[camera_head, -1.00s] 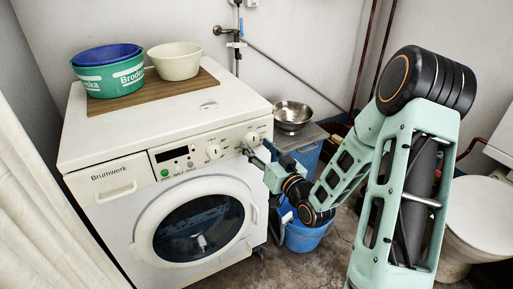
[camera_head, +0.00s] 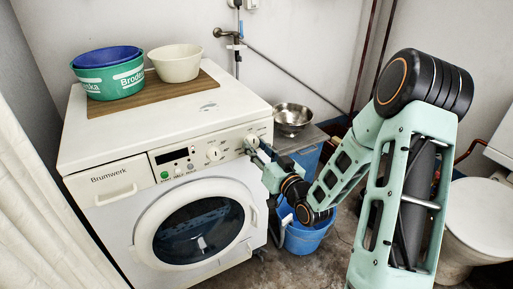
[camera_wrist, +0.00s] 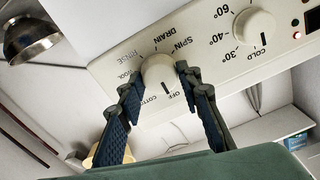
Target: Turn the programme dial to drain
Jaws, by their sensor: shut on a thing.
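The programme dial (camera_wrist: 158,72) is a round cream knob on the washing machine's front panel. In the wrist view its surround reads rinse, drain, spin, off and cotton, and a further word is partly hidden. A dark mark on the knob points towards off. Drain (camera_wrist: 155,38) is printed on the opposite side. My gripper (camera_wrist: 157,79) is shut on the knob, with one dark ribbed finger on each side. In the head view the dial (camera_head: 251,141) is at the right end of the panel, with my gripper (camera_head: 252,149) against it, partly covering it.
The temperature knob (camera_wrist: 254,27) sits close beside the dial, its mark at cold. The washing machine (camera_head: 105,215) carries a board with basins (camera_head: 110,82). A metal bowl (camera_head: 292,117) and a blue bucket (camera_head: 306,238) are near my arm. A toilet (camera_head: 480,215) stands at right.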

